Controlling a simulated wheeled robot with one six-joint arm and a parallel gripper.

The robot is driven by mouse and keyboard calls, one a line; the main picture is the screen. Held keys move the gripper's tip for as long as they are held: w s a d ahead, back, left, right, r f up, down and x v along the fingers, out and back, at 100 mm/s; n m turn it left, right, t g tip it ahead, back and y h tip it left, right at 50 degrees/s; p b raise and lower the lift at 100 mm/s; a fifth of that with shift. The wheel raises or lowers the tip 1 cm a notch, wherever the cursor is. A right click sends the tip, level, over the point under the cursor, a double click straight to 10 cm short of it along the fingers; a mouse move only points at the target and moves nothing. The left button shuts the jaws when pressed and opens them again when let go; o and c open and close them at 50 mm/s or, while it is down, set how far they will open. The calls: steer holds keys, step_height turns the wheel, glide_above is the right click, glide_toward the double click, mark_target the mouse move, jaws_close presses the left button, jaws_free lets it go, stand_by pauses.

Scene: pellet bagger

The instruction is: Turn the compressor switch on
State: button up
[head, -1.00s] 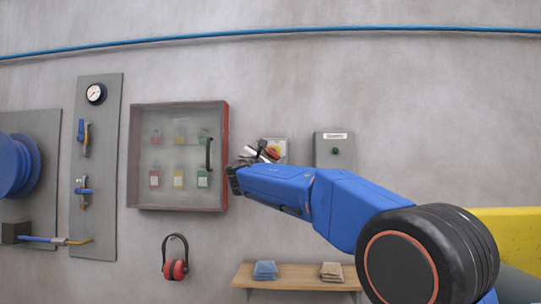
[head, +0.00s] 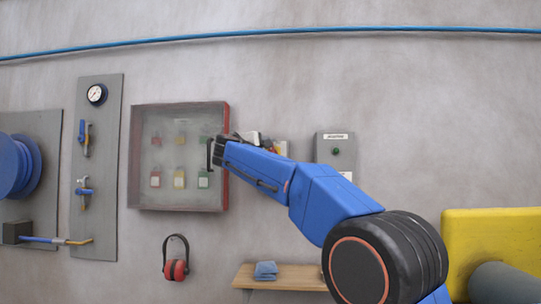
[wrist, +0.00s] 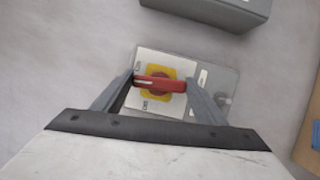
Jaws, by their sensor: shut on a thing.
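The compressor switch is a pale plate (wrist: 175,62) on the wall with a yellow disc (wrist: 153,97) and a red rotary handle (wrist: 160,85). In the wrist view the handle lies crosswise between my fingers. My gripper (wrist: 162,83) is shut on this red handle, one finger at each end. Small labels show on the plate beside the disc, too blurred to read surely.
A glass-fronted cabinet (head: 165,200) with padlocks hangs to the left. Below are red ear defenders (head: 175,269) and a wooden shelf (head: 290,275) with a blue cloth (head: 265,270).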

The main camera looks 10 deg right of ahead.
steer(key=shift+f+m, duration=0.1)
steer(key=shift+m, duration=0.4)
steer(key=shift+g, duration=0.3)
steer(key=o, duration=1.1)
steer(key=shift+d, duration=0.1)
steer(key=shift+c, duration=0.2)
steer(key=shift+s, duration=0.1)
steer(key=v, duration=1.7)
steer(key=shift+s, duration=0.1)
